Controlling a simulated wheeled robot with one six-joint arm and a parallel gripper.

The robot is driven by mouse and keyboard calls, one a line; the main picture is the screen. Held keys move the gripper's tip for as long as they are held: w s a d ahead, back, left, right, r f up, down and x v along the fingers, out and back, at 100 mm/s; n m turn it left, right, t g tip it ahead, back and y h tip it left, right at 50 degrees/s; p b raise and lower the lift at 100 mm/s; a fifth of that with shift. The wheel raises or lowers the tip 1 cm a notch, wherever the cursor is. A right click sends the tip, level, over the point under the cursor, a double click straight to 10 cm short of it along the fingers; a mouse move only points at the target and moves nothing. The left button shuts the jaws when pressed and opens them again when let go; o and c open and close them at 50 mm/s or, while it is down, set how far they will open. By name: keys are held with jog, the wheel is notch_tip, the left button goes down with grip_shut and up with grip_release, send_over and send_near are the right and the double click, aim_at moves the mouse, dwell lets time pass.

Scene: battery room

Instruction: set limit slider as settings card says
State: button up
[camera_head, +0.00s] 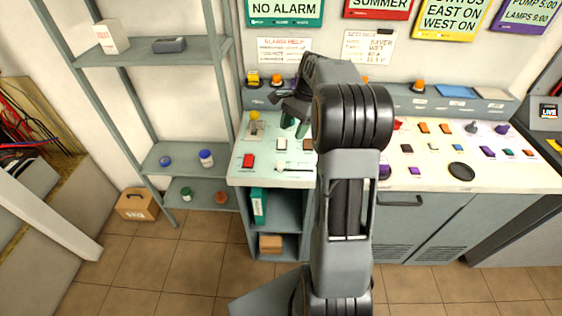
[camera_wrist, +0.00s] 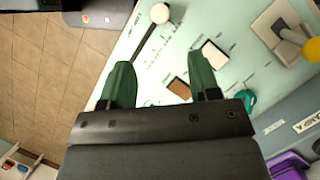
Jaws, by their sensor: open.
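The slider, which I take to be the limit slider, shows in the wrist view as a white ball knob (camera_wrist: 160,13) at the upper end of a dark slot (camera_wrist: 143,43) with tick marks beside it. Its label is not readable. My gripper (camera_wrist: 161,78) is open and empty, with green fingers. The left finger is near the slot's lower end, and the knob is beyond the fingertips. In the head view my gripper (camera_head: 294,127) is over the pale green panel. The settings card (camera_head: 369,47) hangs on the wall; its small text is only partly readable.
A white button (camera_wrist: 215,52) and a brown button (camera_wrist: 180,88) are near the fingers. A yellow-knobbed lever (camera_head: 254,116) stands at the panel's back left, and a red button (camera_head: 248,160) at its front left. My arm covers the panel's right part.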

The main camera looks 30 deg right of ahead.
aim_at(280, 163)
jog(key=x, duration=1.2)
jog(key=shift+f, duration=0.1)
grip_shut()
